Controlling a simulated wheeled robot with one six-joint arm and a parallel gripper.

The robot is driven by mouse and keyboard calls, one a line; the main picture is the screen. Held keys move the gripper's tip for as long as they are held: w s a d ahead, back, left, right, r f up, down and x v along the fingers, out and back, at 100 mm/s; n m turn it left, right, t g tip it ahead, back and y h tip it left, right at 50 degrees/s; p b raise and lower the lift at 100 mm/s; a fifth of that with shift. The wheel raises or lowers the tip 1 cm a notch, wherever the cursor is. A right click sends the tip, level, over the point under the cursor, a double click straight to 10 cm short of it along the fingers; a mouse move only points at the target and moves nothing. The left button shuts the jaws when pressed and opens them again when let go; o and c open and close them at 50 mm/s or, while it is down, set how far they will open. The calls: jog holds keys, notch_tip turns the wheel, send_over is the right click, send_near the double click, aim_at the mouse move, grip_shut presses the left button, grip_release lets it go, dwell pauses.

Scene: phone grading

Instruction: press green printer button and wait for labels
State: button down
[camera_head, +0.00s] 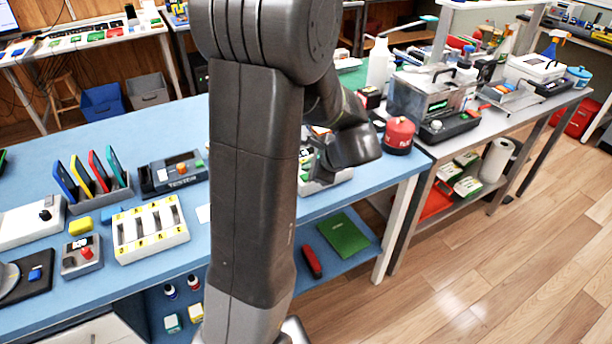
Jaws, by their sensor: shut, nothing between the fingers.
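A pale, low device (340,178), which looks like the label printer, sits near the right end of the blue bench. My arm hides its left part, and I cannot clearly make out its green button. My gripper (314,176) is partly hidden behind my own arm. It appears shut and empty, pointing down at this device. I cannot tell whether the fingertips touch it. No printed label can be made out with certainty.
A dark tester (175,173), a white slotted tray (150,229), a rack of coloured phones (98,190) and a red-button box (82,256) stand on the bench's left. A red canister (399,135) stands right of my wrist. Wooden floor is clear at lower right.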

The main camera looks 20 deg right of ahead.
jog(key=shift+f+b, duration=0.35)
jog(key=shift+f, duration=0.1)
jog(key=shift+f+b, duration=0.45)
jog(key=shift+f, duration=0.05)
dwell(0.7)
jog(key=shift+r, duration=0.1)
jog(key=shift+r+p, duration=0.75)
jog(key=shift+r, duration=0.05)
notch_tip(320, 180, up, 5)
jog(key=p, duration=0.4)
jog(key=shift+r, duration=0.1)
jog(key=shift+a, duration=0.1)
dwell(0.8)
